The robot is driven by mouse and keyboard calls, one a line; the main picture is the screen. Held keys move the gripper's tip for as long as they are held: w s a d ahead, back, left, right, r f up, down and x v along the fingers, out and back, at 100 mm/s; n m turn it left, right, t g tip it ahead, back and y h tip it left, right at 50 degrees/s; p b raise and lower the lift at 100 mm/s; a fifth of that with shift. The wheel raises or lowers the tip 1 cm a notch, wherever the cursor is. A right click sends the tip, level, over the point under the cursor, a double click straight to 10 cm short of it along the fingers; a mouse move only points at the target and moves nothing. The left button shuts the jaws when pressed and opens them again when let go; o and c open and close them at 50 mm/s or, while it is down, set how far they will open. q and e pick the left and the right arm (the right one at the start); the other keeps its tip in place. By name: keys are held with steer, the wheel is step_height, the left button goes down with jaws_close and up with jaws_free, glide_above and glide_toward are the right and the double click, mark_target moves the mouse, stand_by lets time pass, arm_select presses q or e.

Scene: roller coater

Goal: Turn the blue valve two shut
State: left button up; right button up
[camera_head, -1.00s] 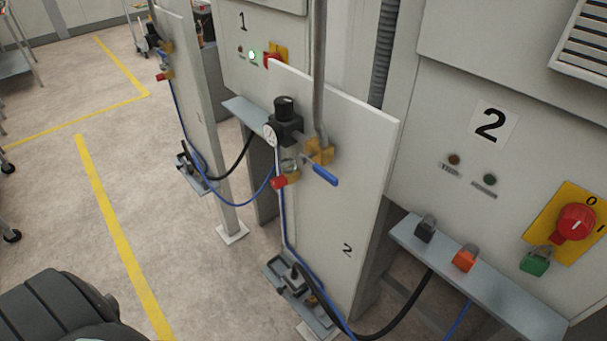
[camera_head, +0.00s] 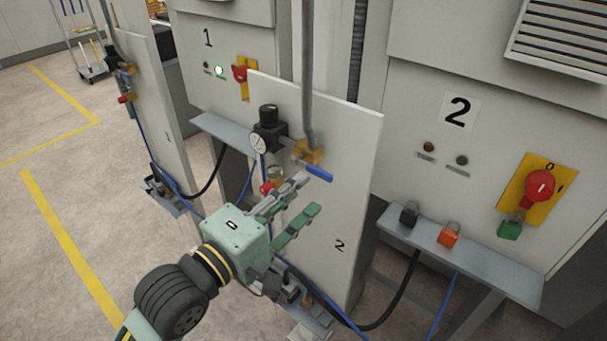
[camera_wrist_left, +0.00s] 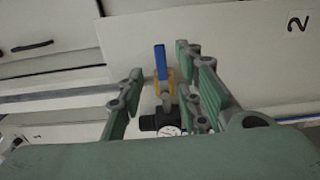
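The blue valve handle (camera_head: 319,173) of station two sticks out to the lower right from a brass valve body (camera_head: 309,153) on the panel marked 2. My left gripper (camera_head: 300,205) is open just below and in front of the handle, with its fingers pointing toward it. In the left wrist view the blue handle (camera_wrist_left: 160,62) shows between and beyond the two spread fingers, with the brass body (camera_wrist_left: 164,88) and the gauge (camera_wrist_left: 170,131) behind it. I see no contact with the handle. My right gripper is not in view.
A black regulator (camera_head: 268,130) with a round gauge (camera_head: 258,143) and a red knob (camera_head: 267,188) sits left of the valve. A grey shelf (camera_head: 470,262) with padlocks is at right. A foot pedal (camera_head: 290,292) and hoses lie below. The floor at left is clear.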

mark_target(320, 176)
arm_select(q)
steer(key=p+x, duration=0.1)
steer(key=x, duration=0.6)
steer(key=shift+w+d+p, duration=0.2)
steer(key=shift+w+p, duration=0.05)
steer(key=shift+p, duration=0.15)
steer(key=shift+f, duration=0.1)
jaws_close()
